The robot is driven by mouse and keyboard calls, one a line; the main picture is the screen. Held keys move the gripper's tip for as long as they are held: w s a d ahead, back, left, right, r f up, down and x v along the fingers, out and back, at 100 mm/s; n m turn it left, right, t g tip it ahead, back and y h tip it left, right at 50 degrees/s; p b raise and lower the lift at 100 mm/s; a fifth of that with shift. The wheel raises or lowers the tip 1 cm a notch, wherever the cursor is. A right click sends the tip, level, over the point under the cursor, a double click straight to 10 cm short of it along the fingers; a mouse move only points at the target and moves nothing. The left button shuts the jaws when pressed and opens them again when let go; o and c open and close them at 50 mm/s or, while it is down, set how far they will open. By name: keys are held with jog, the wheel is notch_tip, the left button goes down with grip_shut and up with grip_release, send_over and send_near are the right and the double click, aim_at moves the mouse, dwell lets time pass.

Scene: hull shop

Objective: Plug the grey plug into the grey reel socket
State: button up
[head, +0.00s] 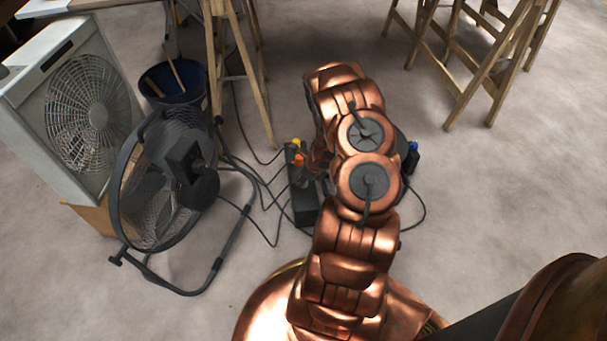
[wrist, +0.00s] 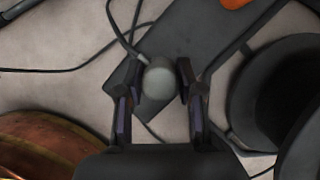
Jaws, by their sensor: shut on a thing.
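In the wrist view the grey plug (wrist: 158,84), with a rounded pale end and a thin dark cord, sits between the two fingers of my gripper (wrist: 156,78), which is shut on it. The plug is above a dark flat block (wrist: 205,35). A dark round body (wrist: 265,95), perhaps the reel, is to the right of the gripper. In the head view my arm hides the gripper and the plug, and part of a dark round thing (head: 403,141) shows behind the arm. I cannot pick out the grey socket in either view.
A floor fan (head: 165,180), a box fan (head: 90,105) and a bucket (head: 175,82) are left. Cords cross the floor. Wooden trestles (head: 480,65) stand behind.

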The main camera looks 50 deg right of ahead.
jog(key=s+a+r, duration=0.1)
jog(key=s+a, duration=0.6)
jog(key=s, duration=0.2)
jog(key=shift+s, duration=0.25)
dwell(0.5)
